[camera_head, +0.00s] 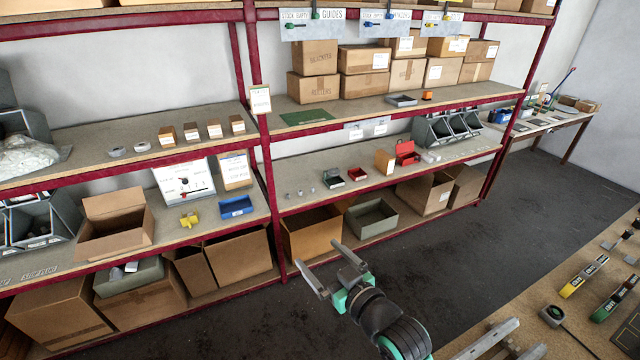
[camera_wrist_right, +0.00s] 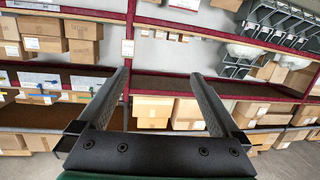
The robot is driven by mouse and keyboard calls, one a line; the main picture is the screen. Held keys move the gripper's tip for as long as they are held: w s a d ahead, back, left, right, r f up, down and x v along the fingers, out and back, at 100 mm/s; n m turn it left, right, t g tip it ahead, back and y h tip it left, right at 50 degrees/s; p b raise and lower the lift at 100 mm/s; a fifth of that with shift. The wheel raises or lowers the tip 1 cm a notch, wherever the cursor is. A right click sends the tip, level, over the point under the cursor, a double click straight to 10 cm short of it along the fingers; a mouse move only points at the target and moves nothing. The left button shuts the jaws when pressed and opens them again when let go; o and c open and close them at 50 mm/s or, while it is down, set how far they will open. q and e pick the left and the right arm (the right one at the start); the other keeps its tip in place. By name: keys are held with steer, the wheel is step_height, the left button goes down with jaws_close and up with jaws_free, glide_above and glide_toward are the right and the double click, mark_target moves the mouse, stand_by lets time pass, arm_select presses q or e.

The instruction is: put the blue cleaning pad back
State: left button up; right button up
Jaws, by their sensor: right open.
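I cannot make out a blue cleaning pad for certain in either view. A shallow blue tray (camera_head: 236,207) sits on the lower left shelf, and a small blue object (camera_head: 499,116) stands at the near end of the far side table. My right gripper (camera_head: 330,266) is open and empty over the dark floor in front of the shelving. In the right wrist view its two fingers (camera_wrist_right: 160,78) are spread wide with nothing between them, facing the shelves. My left gripper is not in view.
Red-framed shelving (camera_head: 265,150) holds cardboard boxes, bins, a green mat (camera_head: 307,117) and small red boxes (camera_head: 406,152). A workbench (camera_head: 480,335) with levels and metal profiles lies at the lower right. The floor (camera_head: 440,235) between is clear.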

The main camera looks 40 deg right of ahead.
steer(key=a+r+t+y, duration=0.1)
steer(key=a+r+t, duration=0.2)
steer(key=r, duration=0.8)
steer(key=a+r+t, duration=0.2)
steer(key=a+r, duration=0.1)
steer(key=r, duration=0.7)
steer(key=s+a+r+n+t+y, duration=0.1)
steer(key=s+a+r+t, duration=0.1)
steer(key=s+r, duration=0.4)
steer(key=s+a+r+n+t+y, duration=0.1)
steer(key=s+r, duration=0.5)
steer(key=r, duration=0.8)
steer(key=a+t+y, duration=0.1)
steer(key=a+t, duration=0.1)
steer(key=t, duration=0.1)
steer(key=shift+a+t+y, duration=0.25)
steer(key=shift+t+y, duration=0.05)
